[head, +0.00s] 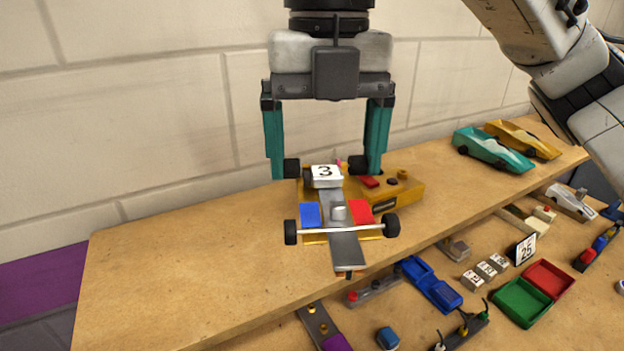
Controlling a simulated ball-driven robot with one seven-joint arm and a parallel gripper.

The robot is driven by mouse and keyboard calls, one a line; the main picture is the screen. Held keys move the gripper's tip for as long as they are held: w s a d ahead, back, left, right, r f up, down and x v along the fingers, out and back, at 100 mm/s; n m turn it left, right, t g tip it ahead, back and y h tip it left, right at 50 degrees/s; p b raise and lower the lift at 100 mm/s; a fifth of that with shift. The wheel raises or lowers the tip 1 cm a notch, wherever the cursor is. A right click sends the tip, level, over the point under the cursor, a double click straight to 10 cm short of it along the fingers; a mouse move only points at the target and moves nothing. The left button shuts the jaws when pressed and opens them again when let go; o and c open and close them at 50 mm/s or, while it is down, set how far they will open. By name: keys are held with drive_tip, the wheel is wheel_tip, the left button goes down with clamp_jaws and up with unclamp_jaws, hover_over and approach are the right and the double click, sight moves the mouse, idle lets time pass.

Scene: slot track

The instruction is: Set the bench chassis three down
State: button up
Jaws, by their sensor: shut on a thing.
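The bench chassis three (347,247) is a slot car frame with a grey centre strip, a blue and a red side plate, black wheels and a white block marked 3. My gripper (325,170) points down over its rear end, with teal fingers on either side. It is shut on the chassis near the rear wheels. The chassis shows in front of a yellow controller-like box (407,190) on the wooden bench shelf (190,260). I cannot tell whether the chassis touches the shelf or hangs above it.
Teal (493,150) and yellow (523,138) car bodies stand at the shelf's right end. The shelf's left part is clear. On the lower surface are a green tray (521,302), a red tray (549,279), blue trays (430,285), a card marked 25 (525,249) and several small parts.

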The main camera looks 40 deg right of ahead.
drive_tip(key=w+f+p, duration=0.1)
drive_tip(key=w+f, duration=0.3)
drive_tip(key=w, duration=0.4)
approach(264, 218)
drive_tip(key=shift+s+d+f, duration=0.1)
drive_tip(key=shift+s+f, duration=0.45)
drive_tip(key=shift+s, duration=0.05)
drive_tip(key=shift+w+f+p, duration=0.3)
drive_tip(key=shift+w+f, duration=0.05)
drive_tip(key=shift+f, duration=0.15)
drive_tip(key=shift+w+f+p, duration=0.15)
drive_tip(key=shift+f+p, duration=0.1)
drive_tip(key=shift+f, duration=0.65)
drive_tip(key=shift+w+f+p, duration=0.1)
drive_tip(key=shift+f+p, duration=0.1)
drive_tip(key=shift+f, duration=0.7)
drive_tip(key=shift+f, duration=0.25)
drive_tip(key=o, duration=0.9)
drive_tip(key=shift+r, duration=0.1)
